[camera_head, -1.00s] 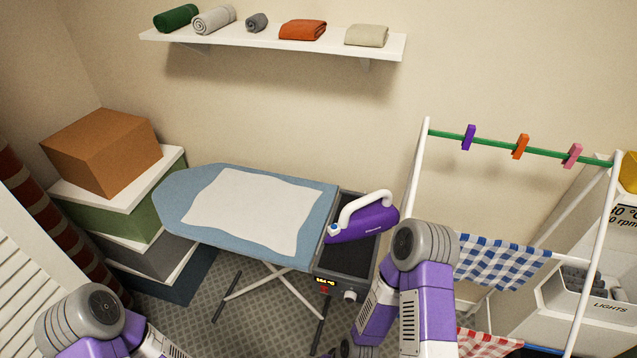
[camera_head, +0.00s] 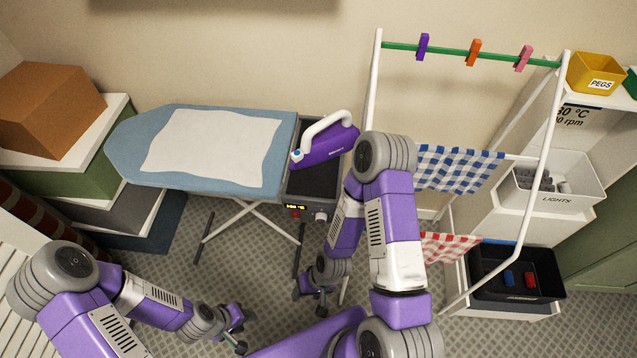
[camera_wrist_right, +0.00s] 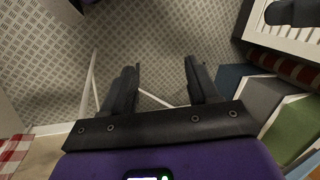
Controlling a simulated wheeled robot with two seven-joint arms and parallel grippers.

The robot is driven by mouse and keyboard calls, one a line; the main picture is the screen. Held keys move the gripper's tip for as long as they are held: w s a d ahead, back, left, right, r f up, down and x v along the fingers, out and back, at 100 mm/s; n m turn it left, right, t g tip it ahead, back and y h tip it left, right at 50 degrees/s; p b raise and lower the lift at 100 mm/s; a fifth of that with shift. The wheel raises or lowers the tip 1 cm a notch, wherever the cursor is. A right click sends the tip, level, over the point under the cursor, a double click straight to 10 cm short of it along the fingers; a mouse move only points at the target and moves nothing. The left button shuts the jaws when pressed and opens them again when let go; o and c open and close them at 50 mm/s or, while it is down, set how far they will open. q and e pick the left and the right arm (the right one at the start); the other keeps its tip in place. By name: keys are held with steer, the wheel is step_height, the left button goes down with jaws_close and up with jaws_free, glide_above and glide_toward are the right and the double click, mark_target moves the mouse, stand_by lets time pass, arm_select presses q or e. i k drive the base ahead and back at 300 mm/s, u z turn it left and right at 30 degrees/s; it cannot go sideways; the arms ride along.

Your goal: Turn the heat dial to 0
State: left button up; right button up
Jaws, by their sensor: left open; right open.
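The heat dial (camera_head: 320,217) is a small pale knob on the front of the dark iron rest (camera_head: 313,187) at the ironing board's right end. A small lit display (camera_head: 295,207) sits left of it; its digits are too small to read. The purple and white iron (camera_head: 325,142) stands on the rest. My right gripper (camera_head: 316,303) is open and empty, below and apart from the dial; its open fingers also show in the right wrist view (camera_wrist_right: 162,78), over the floor. My left gripper (camera_head: 240,332) is open and empty near the bottom, left of the right one.
The blue ironing board (camera_head: 130,148) bears a white cloth (camera_head: 215,145). The drying rack (camera_head: 373,75) with checked cloths stands to the right, close to my right arm. Stacked boxes (camera_head: 85,165) stand at the left. Patterned floor (camera_head: 240,265) is free before the board.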

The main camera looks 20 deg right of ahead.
mark_target(320, 218)
steer(key=u, duration=1.1)
steer(key=k, duration=0.5)
steer(key=z, duration=0.5)
